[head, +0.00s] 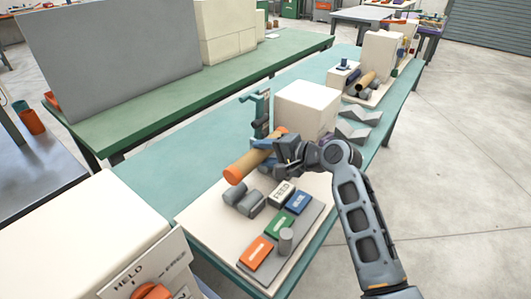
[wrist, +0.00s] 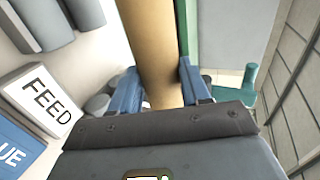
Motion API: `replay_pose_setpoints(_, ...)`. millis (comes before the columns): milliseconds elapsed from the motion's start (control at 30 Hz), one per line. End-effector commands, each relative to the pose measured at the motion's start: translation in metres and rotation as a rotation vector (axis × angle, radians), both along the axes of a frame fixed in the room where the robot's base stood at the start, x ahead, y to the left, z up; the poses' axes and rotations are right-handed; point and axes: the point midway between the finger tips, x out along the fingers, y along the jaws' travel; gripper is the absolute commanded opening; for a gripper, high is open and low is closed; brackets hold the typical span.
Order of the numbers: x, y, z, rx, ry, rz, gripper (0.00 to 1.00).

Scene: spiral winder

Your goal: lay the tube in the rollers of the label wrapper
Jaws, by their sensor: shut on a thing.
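The tan tube (head: 249,162) with orange ends is held tilted in the picture, above the work plate. My gripper (head: 270,150) is shut on it near its right part; in the wrist view the blue fingers (wrist: 165,92) lie on either side of the tube (wrist: 150,40). The grey rollers (head: 250,203) of the label wrapper lie just below and beside the tube in the head view. In the wrist view the rollers (wrist: 40,22) are at top left, apart from the tube. The exact height of the tube over them is unclear.
The wrapper's cream box (head: 305,108) and a teal upright (head: 261,115) stand behind the tube. A FEED block (head: 281,193) and blue, green and orange label blocks (head: 254,251) lie in front. Another similar station (head: 368,88) stands farther along the bench.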

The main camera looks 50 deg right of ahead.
Motion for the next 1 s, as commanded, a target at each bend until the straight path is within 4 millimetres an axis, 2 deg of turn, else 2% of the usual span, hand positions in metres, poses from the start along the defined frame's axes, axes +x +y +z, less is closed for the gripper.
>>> replay_pose_setpoints(33, 0.000, 0.000, -0.011, 0.000, -0.001, -0.001, 0.16)
replay_pose_setpoints(500, 0.000, 0.000, -0.056, 0.000, 0.000, 0.001, 0.16)
replay_pose_setpoints(700, 0.000, 0.000, -0.065, 0.001, 0.000, 0.000, 0.16)
replay_pose_setpoints(967, 0.000, 0.000, -0.065, 0.000, 0.000, 0.000, 0.16)
replay_pose_setpoints(1000, 0.000, 0.000, -0.064, 0.000, 0.000, 0.000, 0.50)
